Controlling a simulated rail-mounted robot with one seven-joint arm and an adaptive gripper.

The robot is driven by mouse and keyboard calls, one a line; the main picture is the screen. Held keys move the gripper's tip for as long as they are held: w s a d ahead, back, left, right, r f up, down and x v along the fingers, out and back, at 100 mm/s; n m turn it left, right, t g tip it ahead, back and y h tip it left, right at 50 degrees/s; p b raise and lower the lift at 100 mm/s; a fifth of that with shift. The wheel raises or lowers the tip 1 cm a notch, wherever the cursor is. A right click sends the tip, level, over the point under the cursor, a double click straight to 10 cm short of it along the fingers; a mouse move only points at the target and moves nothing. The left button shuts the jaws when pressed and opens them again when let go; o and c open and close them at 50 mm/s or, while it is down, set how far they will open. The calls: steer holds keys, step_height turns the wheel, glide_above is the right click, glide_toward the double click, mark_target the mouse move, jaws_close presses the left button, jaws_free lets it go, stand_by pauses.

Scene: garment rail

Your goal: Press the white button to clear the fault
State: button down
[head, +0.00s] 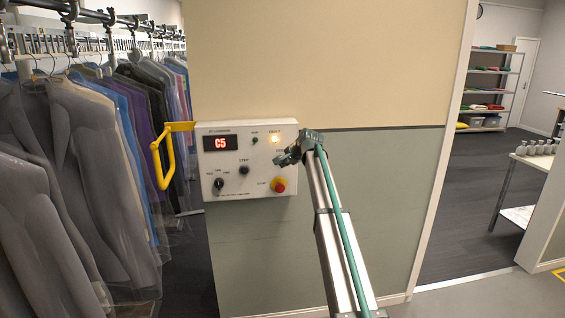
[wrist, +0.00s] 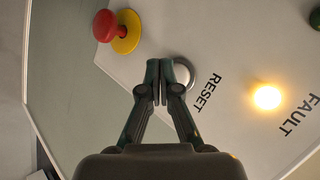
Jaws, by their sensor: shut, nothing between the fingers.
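The control box (head: 232,158) is a white panel on the wall with a red display reading C5. My gripper (head: 281,161) is in front of its right side, and its fingers are shut with nothing between them. In the wrist view my gripper's closed fingertips (wrist: 162,66) lie just beside the white RESET button (wrist: 183,74) and overlap its left edge. I cannot tell whether they touch it. The button is hidden behind my gripper in the head view. The orange FAULT lamp (wrist: 267,97) is lit; it also glows in the head view (head: 275,138).
A red stop button (head: 279,185) on a yellow base sits low on the panel, near my gripper. A yellow bracket (head: 163,160) sticks out left of the box, beside hanging garments (head: 75,150). The wall right of the box is clear.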

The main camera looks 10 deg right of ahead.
steer(key=shift+w, duration=0.1)
stand_by(0.7)
steer(key=shift+w, duration=0.35)
steer(key=shift+w, duration=0.45)
stand_by(0.8)
stand_by(0.4)
steer(key=shift+s, duration=0.9)
steer(key=s+p, duration=0.1)
steer(key=s, duration=0.4)
stand_by(0.4)
